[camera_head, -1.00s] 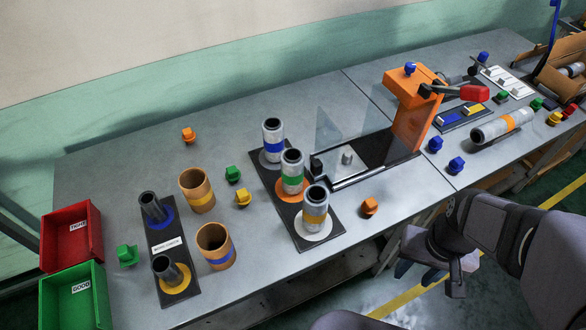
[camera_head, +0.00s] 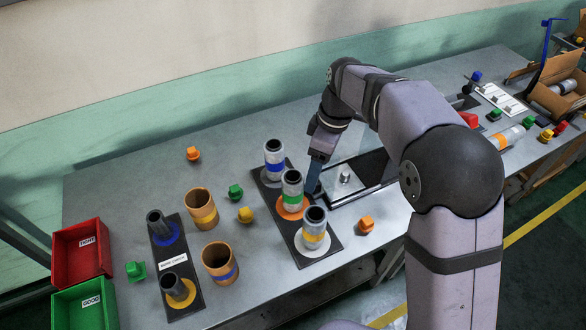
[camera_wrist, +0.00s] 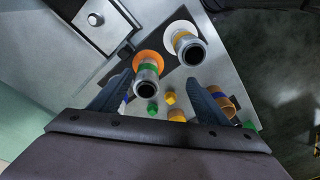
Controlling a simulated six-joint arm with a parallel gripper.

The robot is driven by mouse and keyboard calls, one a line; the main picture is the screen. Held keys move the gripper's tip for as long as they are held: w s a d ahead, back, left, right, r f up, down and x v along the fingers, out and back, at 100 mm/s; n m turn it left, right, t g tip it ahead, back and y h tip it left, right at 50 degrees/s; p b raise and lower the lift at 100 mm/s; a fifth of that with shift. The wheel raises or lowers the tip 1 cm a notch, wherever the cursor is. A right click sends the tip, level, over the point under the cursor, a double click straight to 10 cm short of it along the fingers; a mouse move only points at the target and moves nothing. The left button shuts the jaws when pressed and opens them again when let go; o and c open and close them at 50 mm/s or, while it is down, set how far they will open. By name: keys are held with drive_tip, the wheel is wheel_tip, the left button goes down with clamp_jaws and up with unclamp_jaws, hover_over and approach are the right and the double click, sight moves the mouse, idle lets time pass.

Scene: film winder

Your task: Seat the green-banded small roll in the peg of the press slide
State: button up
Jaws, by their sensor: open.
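The green-banded small roll (camera_head: 291,190) is a grey upright cylinder on an orange disc of the dark rack, between a blue-banded roll (camera_head: 274,157) and a yellow-banded roll (camera_head: 314,228). The press slide's bare metal peg (camera_head: 345,178) stands on a plate right of the rack; it also shows at upper left in the wrist view (camera_wrist: 95,19). My gripper (camera_head: 314,184) is open just right of the green-banded roll. In the wrist view, that roll (camera_wrist: 147,72) appears between the spread fingers, nearer the left one; I cannot tell whether either touches it.
Two brown cups (camera_head: 201,209) and a dark holder with two black posts (camera_head: 160,229) stand left of the rack. Small coloured blocks (camera_head: 235,191) lie around. Red (camera_head: 82,268) and green bins are at far left. My arm hides most of the press.

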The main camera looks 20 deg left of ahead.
sight(293, 175)
drive_tip(key=a+f+n, duration=0.2)
drive_tip(key=w+a+f+n+h+b, duration=0.1)
drive_tip(key=a+f+n, duration=0.2)
drive_tip(key=w+a+f+n+b, duration=0.1)
drive_tip(key=a+f+n, duration=0.1)
drive_tip(key=f, duration=0.1)
drive_tip(key=shift+a+t, duration=0.2)
drive_tip(key=shift+t, duration=0.1)
drive_tip(key=shift+w+d+f, duration=0.1)
drive_tip(key=shift+d+f, duration=0.05)
drive_tip(key=shift+f, duration=0.1)
drive_tip(key=shift+f+p, duration=1.05)
drive_tip(key=shift+f, duration=2.45)
drive_tip(key=c, duration=1.3)
drive_tip(key=o, duration=0.4)
drive_tip(key=c, duration=0.3)
drive_tip(key=shift+r, duration=0.1)
